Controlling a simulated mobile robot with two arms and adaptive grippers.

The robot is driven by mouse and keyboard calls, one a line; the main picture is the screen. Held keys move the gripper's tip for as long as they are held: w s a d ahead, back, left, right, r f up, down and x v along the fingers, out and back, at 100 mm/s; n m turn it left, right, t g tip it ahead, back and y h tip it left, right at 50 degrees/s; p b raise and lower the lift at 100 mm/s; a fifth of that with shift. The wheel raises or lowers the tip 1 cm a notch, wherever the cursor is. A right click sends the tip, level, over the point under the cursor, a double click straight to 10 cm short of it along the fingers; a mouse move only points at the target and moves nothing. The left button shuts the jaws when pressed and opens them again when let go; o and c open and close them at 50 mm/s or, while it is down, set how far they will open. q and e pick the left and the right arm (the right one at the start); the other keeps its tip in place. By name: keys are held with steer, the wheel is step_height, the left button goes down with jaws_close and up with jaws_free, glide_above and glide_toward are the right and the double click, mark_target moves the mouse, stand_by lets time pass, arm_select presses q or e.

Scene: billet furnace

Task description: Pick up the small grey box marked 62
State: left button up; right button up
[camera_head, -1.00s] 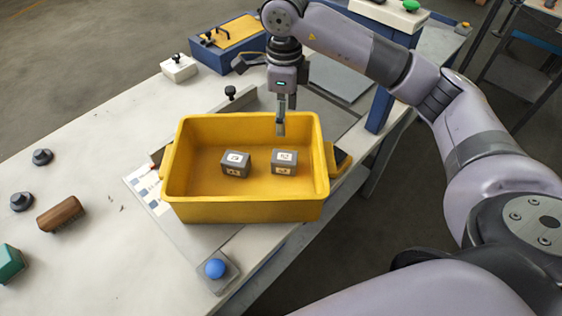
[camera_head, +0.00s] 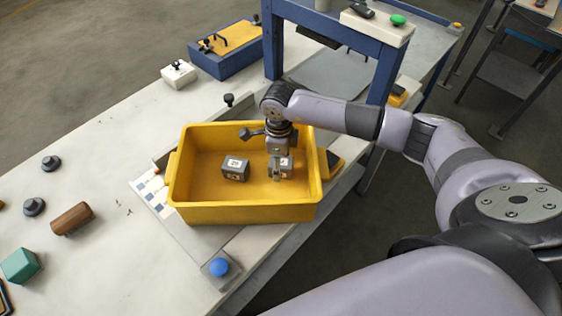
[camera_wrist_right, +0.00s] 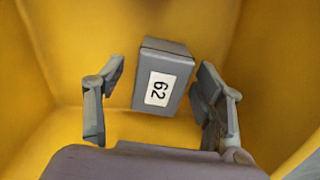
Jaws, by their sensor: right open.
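The small grey box marked 62 (camera_wrist_right: 162,78) lies on the floor of the yellow bin (camera_wrist_right: 60,150), its white label facing up in the wrist view. My right gripper (camera_wrist_right: 158,100) is open, with one finger on each side of this box and a gap on both sides. My left gripper is not in view.
A blue button (camera_head: 219,267) is at the front table edge. A blue frame (camera_head: 385,65) stands behind my right arm.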

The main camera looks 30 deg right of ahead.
steer(key=shift+f, duration=0.75)
steer(key=shift+c, duration=0.3)
steer(key=c, duration=1.4)
